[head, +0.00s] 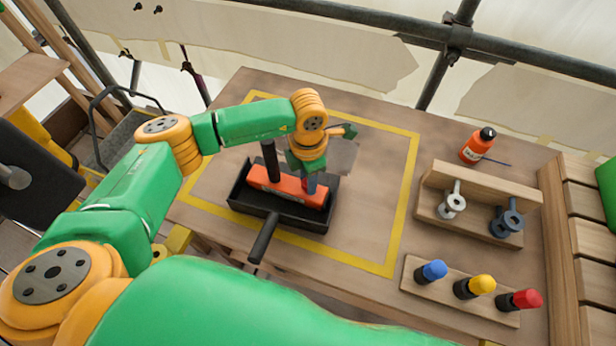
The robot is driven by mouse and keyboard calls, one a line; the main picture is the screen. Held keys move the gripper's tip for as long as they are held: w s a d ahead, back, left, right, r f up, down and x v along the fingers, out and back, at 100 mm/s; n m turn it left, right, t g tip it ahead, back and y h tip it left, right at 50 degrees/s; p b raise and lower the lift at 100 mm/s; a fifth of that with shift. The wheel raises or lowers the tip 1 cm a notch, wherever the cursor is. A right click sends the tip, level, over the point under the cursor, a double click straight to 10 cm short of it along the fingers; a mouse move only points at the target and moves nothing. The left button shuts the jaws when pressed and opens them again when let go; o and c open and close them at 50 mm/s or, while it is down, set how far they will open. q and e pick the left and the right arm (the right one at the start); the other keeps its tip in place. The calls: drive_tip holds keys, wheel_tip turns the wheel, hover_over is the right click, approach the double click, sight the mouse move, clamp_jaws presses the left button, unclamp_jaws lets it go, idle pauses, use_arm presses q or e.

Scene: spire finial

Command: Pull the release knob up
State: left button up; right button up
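An orange block (287,189) sits in a black tray (240,198) on the table. A black upright post (269,152) rises at the block's left part, and a black handle (264,238) sticks out from the tray's front. My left gripper (310,184) points down over the right part of the block, close to its top. A small blue and reddish part shows at its fingertips, but I cannot tell whether this is the release knob or whether the fingers hold it. The hand hides much of that spot. My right gripper is not in view.
A wooden rack (478,212) with a light grey and a dark ringed tool stands at the right. A lower block (440,289) holds blue, yellow and red capped pieces. An orange bottle (477,146) stands behind.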

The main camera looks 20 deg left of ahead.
use_arm(q)
clamp_jaws()
idle(1.0)
